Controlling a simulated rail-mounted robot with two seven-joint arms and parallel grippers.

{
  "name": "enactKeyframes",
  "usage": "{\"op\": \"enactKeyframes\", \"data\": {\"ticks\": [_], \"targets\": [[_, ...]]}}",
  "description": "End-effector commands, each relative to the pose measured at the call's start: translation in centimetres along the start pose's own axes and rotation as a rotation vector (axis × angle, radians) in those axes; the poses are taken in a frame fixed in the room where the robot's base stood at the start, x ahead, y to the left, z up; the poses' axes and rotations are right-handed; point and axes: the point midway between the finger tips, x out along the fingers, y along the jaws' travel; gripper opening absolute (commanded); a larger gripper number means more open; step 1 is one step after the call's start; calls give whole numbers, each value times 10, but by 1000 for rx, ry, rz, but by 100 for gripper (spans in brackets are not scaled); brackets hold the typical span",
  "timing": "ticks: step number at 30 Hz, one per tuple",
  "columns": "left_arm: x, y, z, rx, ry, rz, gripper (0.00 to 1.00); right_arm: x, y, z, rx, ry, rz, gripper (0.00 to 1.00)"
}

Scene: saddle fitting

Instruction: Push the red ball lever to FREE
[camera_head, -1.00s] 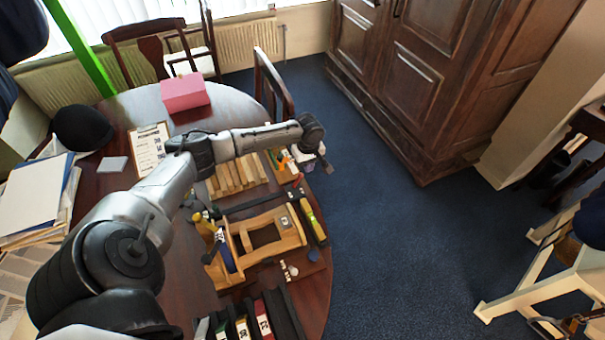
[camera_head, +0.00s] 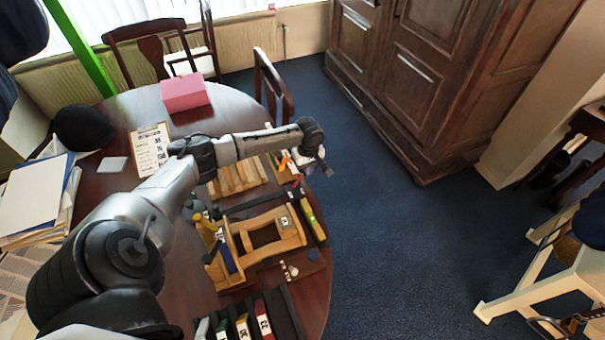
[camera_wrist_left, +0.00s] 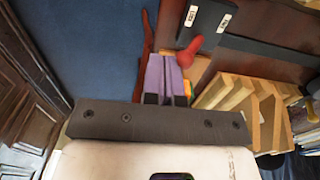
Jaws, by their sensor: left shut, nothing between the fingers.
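The red ball lever (camera_wrist_left: 190,50) shows in the left wrist view. Its round red ball lies close to the right of my left gripper's fingertips (camera_wrist_left: 168,58); I cannot tell whether they touch. The lever's stem points up toward a black plate (camera_wrist_left: 208,14) with two small white labels, too small to read surely. In the head view a small red part (camera_head: 298,184), likely the lever, shows below my left gripper (camera_head: 322,170), at the table's right edge. The left gripper is shut and empty, its lilac fingers together. My right gripper is in neither current view.
A wooden saddle frame (camera_head: 262,240) stands on the table below the arm. Wooden strips (camera_head: 232,178) lie under the forearm; several dark binders stand at the near edge. A clipboard (camera_head: 150,148) and pink box (camera_head: 184,93) lie farther back. Open blue carpet is to the right.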

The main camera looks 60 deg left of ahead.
Motion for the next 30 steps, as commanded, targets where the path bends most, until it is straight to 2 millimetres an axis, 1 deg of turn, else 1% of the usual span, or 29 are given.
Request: {"op": "enactKeyframes", "data": {"ticks": [30], "targets": [[19,0,0,0,0,0,0,-2,-2,-1,8,2,-6,43]]}}
